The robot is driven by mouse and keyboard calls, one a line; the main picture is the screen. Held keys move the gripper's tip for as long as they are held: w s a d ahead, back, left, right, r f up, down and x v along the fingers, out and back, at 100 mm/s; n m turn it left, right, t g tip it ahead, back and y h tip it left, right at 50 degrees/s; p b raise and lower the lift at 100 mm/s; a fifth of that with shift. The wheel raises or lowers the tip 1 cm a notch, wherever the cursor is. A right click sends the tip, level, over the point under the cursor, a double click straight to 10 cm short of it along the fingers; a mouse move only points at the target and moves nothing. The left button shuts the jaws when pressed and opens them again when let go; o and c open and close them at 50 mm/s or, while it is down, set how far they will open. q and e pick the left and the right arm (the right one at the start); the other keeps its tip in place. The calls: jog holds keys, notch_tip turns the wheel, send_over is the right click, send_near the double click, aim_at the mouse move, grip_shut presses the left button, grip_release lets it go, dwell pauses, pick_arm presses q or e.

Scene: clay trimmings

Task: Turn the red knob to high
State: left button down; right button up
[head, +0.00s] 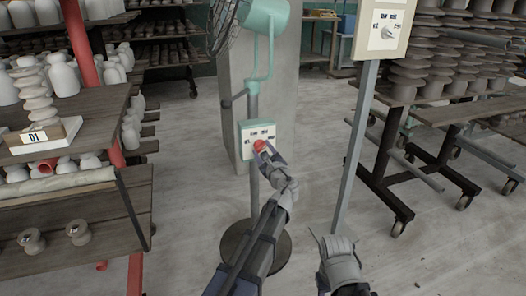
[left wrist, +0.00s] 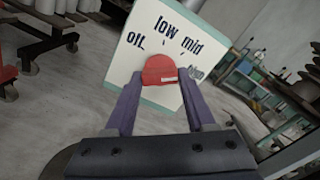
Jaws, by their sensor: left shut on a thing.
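The red knob (head: 260,146) sits on a pale control panel (head: 246,137) on the stand of a green fan. In the left wrist view the knob (left wrist: 159,70) is between my purple fingers, on the white panel face (left wrist: 138,40). Which word the knob points to I cannot tell. My right gripper (head: 335,245) is low at the right, away from the panel.
A second panel with a white knob (head: 388,32) stands on a post to the right. The fan (head: 264,20) rises above the red knob, before a grey pillar (head: 275,85). Pottery shelves (head: 90,115) stand left, wheeled racks (head: 410,125) right. The floor between is clear.

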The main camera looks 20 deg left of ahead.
pick_arm(q)
jog(key=shift+m, duration=1.1)
jog(key=shift+c, duration=1.2)
grip_release()
jog(key=v, duration=0.8)
jog(key=shift+w, duration=0.1)
